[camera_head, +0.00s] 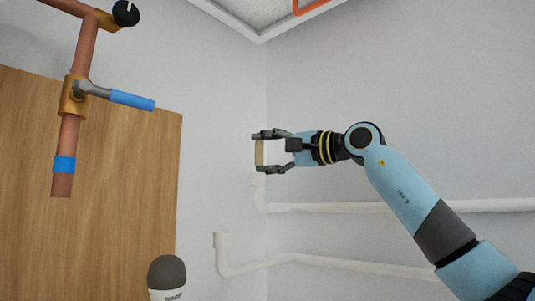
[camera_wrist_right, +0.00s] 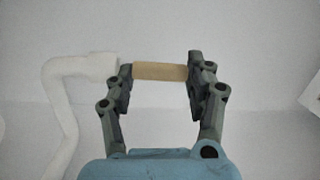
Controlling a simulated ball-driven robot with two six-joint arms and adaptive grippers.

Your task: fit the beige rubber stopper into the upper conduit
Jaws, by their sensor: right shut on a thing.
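The beige rubber stopper (camera_head: 259,152) is held upright in the head view between the two fingertips of my right gripper (camera_head: 260,153). The wrist view also shows the stopper (camera_wrist_right: 160,71) gripped between both fingers (camera_wrist_right: 160,82). The upper conduit (camera_head: 400,206) is a white pipe along the wall that bends up at its left end. Its open end (camera_head: 259,178) lies just below the stopper and lower finger in the head view; the depth gap cannot be told. In the wrist view the white pipe (camera_wrist_right: 65,110) bends toward the left finger. My left gripper is not in view.
A lower white conduit (camera_head: 330,261) runs beneath, with its upturned end (camera_head: 222,242) to the left. A copper pipe (camera_head: 68,150) with a blue-handled valve (camera_head: 130,100) hangs before a wooden panel (camera_head: 130,190). Space between panel and gripper looks clear.

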